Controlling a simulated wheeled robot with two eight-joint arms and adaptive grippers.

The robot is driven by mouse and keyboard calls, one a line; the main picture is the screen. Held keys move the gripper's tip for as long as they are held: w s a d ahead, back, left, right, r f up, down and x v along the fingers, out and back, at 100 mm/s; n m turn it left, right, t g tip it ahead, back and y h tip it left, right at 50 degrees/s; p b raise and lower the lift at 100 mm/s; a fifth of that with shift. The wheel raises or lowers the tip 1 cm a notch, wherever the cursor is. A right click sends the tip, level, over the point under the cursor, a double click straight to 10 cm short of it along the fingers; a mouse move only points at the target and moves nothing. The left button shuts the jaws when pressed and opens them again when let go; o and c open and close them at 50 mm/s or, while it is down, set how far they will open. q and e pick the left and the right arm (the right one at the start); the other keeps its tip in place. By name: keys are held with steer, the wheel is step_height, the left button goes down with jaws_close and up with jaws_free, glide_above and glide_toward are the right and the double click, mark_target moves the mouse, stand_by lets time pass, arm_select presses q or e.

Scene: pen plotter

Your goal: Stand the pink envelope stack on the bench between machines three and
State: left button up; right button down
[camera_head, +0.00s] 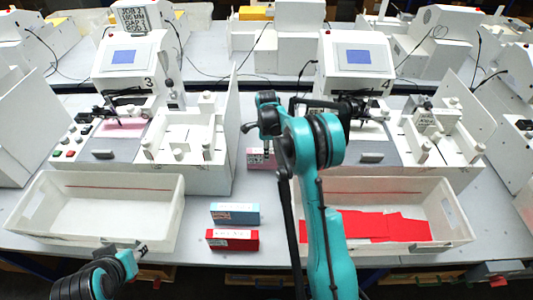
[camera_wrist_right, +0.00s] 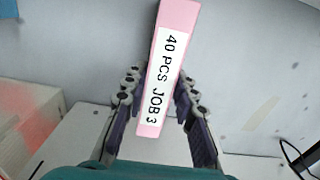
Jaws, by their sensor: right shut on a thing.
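The pink envelope stack (camera_head: 262,158) is at the bench gap between machine three (camera_head: 135,62) and machine four (camera_head: 357,62). It also shows in the right wrist view (camera_wrist_right: 174,22), slightly tilted there, with a white label reading "40 PCS JOB 3". My right gripper (camera_wrist_right: 158,105) is shut on it, one finger along each side. In the head view my right arm partly hides the stack. Whether its base touches the bench I cannot tell. My left gripper (camera_head: 141,250) is low at the front, before the left tray; its finger opening is unclear.
A blue stack (camera_head: 235,214) and a red stack (camera_head: 232,240) stand on the bench between two white trays. The left tray (camera_head: 100,215) is empty. The right tray (camera_head: 455,212) holds red envelopes (camera_head: 370,226). Bare bench lies around the blue and red stacks.

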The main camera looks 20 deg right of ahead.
steer(key=shift+f, duration=0.15)
steer(key=c, duration=1.2)
jaws_free()
